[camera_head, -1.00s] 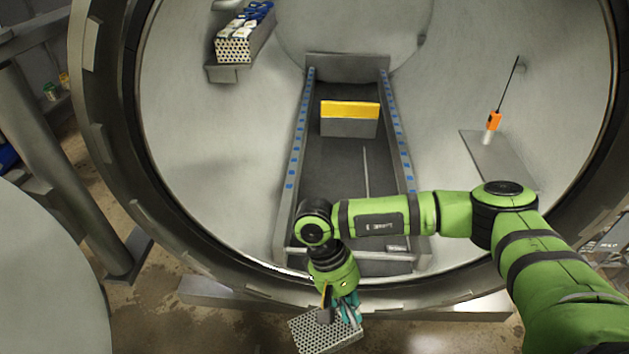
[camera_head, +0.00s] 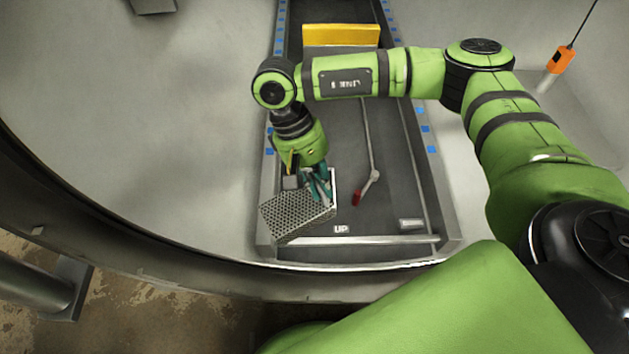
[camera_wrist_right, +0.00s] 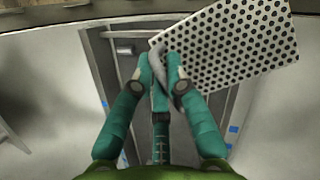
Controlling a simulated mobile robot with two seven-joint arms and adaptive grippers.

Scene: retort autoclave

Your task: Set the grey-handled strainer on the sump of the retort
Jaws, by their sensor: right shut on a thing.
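The strainer (camera_head: 290,216), a light grey perforated plate, hangs tilted from my right gripper (camera_head: 318,187) above the front left part of the track in the retort. In the right wrist view the plate (camera_wrist_right: 238,48) reaches up and right from the teal fingers (camera_wrist_right: 160,70), which are closed on its grey handle. The handle is mostly hidden by the fingers. The retort's dark track floor (camera_head: 385,205) lies below. I cannot make out the sump; the plate and arm cover part of the floor. My left gripper is out of view.
A red-tipped lever (camera_head: 357,194) lies right of the gripper. A front crossbar (camera_head: 370,240) and side rails with blue marks border the track. A yellow-topped block (camera_head: 340,35) stands farther back. An orange probe (camera_head: 562,60) is at the right. The front right floor is fairly clear.

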